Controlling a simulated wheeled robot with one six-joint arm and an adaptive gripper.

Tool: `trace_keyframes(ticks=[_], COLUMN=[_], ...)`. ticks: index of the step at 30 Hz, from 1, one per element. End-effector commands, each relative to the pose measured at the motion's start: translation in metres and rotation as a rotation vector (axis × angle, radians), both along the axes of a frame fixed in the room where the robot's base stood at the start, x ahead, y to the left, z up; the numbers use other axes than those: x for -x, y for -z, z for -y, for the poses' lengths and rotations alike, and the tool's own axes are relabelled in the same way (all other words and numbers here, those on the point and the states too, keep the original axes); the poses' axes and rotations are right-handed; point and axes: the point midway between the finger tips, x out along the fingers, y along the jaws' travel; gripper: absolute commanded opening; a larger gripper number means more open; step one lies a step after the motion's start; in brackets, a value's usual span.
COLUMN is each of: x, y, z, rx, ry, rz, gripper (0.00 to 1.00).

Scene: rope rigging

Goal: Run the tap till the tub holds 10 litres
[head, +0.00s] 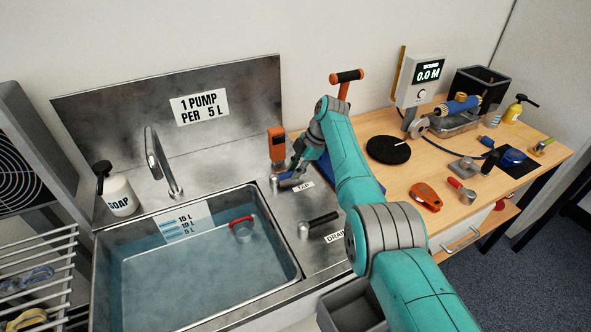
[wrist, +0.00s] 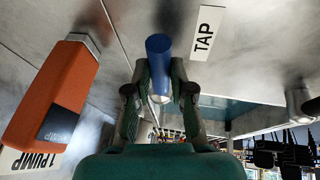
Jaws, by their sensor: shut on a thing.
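The steel tub (head: 285,250) holds bluish water (head: 190,275). A gauge label (head: 184,222) on its back wall reads 15 L, 10 L and 5 L; I cannot tell exactly which mark the water meets. The curved spout (head: 160,160) hangs over the tub's back edge, and no stream shows from it. The TAP label (head: 303,186) is on the counter right of the tub. My gripper (head: 288,176) is shut on the tap's blue lever. In the wrist view the blue lever (wrist: 159,60) sits between my fingers, beside the TAP label (wrist: 203,34).
A black drain lever (head: 318,221) stands nearer the front. A red-handled cup (head: 242,230) is in the water. An orange device (head: 277,146) stands close behind my gripper. A soap bottle (head: 119,192) and "1 PUMP PER 5 L" sign (head: 199,107) are behind the tub.

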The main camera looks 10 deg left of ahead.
Motion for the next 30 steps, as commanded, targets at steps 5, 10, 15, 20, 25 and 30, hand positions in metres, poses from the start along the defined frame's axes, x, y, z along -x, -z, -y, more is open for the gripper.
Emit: trace_keyframes(ticks=[5, 10, 15, 20, 25, 30], x=[0.0001, 0.0003, 0.0002, 0.0002, 0.0002, 0.0001], y=[0.0005, 0.001, 0.0009, 0.0009, 0.0007, 0.0004], z=[0.0005, 0.0005, 0.0003, 0.0003, 0.0002, 0.0], rx=[0.002, 0.002, 0.001, 0.001, 0.001, 0.001], ry=[-0.029, -0.038, -0.04, -0.04, -0.04, -0.04], rz=[-0.002, -0.001, 0.0, 0.0, 0.0, 0.0], gripper=[0.0, 0.0, 0.0, 0.0, 0.47, 0.47])
